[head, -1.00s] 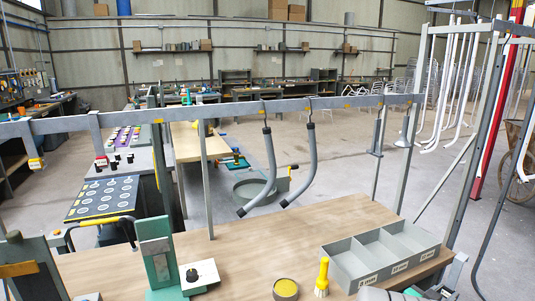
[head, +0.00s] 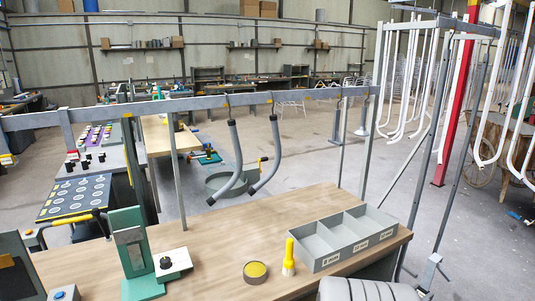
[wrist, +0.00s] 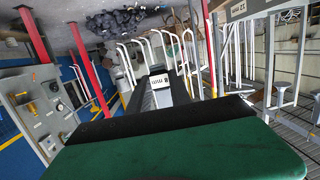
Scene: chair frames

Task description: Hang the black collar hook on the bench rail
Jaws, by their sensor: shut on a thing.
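The bench rail (head: 210,104) is a grey bar on posts across the head view. Two grey bent tubes, left (head: 233,160) and right (head: 272,150), hang from it by thin dark hooks. They hang apart from each other, over the area behind the bench top. I cannot tell whether either is the black collar hook.
The wooden bench top (head: 220,240) holds a grey compartment tray (head: 318,262), a yellow brush (head: 289,258), a round yellow tin (head: 255,271) and a green stand (head: 130,250). White tube frames (head: 400,80) hang at the right by a red post (head: 455,100).

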